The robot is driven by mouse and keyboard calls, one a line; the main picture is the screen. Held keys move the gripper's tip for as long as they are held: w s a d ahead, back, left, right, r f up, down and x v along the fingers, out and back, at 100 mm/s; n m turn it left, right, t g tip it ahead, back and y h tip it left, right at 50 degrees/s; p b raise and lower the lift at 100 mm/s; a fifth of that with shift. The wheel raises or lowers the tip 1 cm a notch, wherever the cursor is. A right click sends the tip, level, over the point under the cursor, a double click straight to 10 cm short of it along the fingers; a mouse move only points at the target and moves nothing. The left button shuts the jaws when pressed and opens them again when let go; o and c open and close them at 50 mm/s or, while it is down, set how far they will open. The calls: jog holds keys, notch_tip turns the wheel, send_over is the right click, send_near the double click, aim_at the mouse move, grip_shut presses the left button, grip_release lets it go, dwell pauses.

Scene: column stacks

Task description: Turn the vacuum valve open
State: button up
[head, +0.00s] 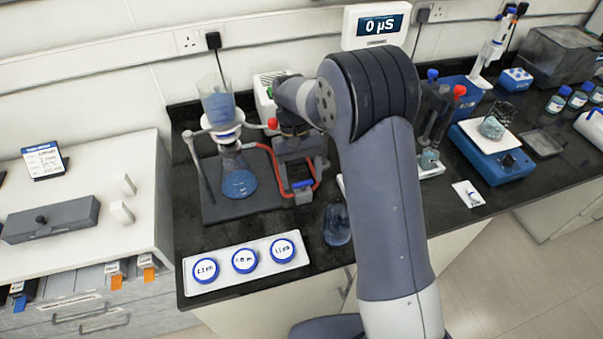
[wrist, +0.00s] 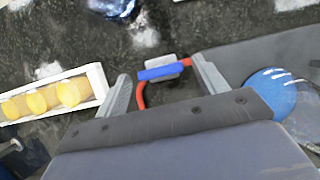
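The vacuum valve shows as a blue handle (wrist: 163,72) on a grey block with red tubing in the wrist view. In the head view, its blue part (head: 302,184) sits low in the loop of red tubing, below my gripper (head: 301,172). In the wrist view, my gripper's (wrist: 160,72) two grey fingers are spread apart, with the handle between them in the picture. I see a gap on each side of it and nothing held. I cannot tell the height of the fingertips over the handle. My arm hides some of the bench behind.
A filter flask with blue liquid (head: 240,183) and a funnel (head: 217,106) stand left of the valve. A small glass vessel (head: 337,226) stands in front. A white tray (head: 226,279) holds 3 round dishes. A balance-like blue device (head: 497,160) stands right.

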jog(key=shift+o, duration=0.3)
jog(key=b+v, duration=0.1)
jog(key=v, duration=0.9)
jog(key=shift+w+r, duration=0.15)
jog(key=shift+r, duration=0.2)
jog(key=p+x, duration=0.1)
jog(key=x, duration=1)
jog(key=shift+r, duration=0.1)
jog(key=shift+w+r, duration=0.1)
